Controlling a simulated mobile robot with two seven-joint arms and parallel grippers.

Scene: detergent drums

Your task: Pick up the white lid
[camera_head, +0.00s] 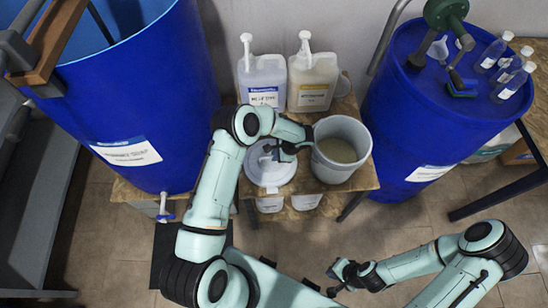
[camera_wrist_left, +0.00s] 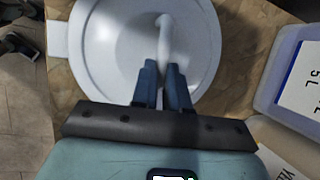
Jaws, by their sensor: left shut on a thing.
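The round white lid (camera_head: 268,172) lies at the front left of the wooden table, left of the white bucket (camera_head: 325,172). In the left wrist view the lid (camera_wrist_left: 110,45) shows from above, with a raised bar handle at its middle. My left gripper (camera_head: 283,152) is over the lid. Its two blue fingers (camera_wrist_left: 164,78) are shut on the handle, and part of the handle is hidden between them. I cannot tell whether the lid touches the table. My right gripper (camera_head: 340,278) is low in the head view, away from the table; its finger opening is unclear.
Two pump jugs, one white (camera_head: 262,80) and one yellowish (camera_head: 312,82), stand behind the lid. Large blue drums stand left (camera_head: 150,90) and right (camera_head: 400,130). The wooden table (camera_head: 360,183) is crowded. Open floor (camera_head: 400,225) lies in front at right.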

